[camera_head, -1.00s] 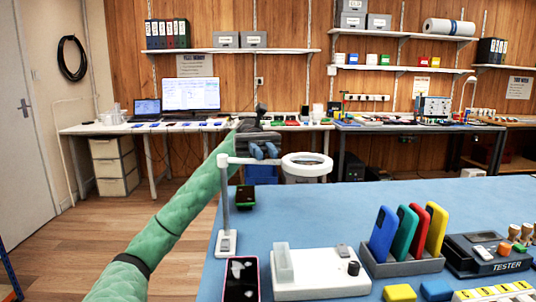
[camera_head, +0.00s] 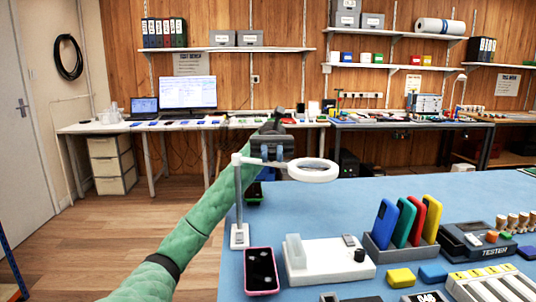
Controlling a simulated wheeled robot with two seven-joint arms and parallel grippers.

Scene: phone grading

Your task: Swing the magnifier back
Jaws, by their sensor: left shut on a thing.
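The magnifier has a white ring lens (camera_head: 313,170) on a thin grey arm, carried by an upright post (camera_head: 238,195) with a white base (camera_head: 239,236) at the blue table's left side. The ring hangs over the table, to the right of the post. My left gripper (camera_head: 272,153), with dark jaws and blue-grey fingers, is shut on the magnifier's arm between post and ring. The exact contact is small and partly hidden by the gripper. My right gripper is not in view.
A pink-edged phone (camera_head: 261,270) lies in front of the post. A white block fixture (camera_head: 328,262), a rack of coloured phones (camera_head: 395,247) and a tester (camera_head: 478,242) stand nearby. The blue table (camera_head: 350,205) is clear behind the rack.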

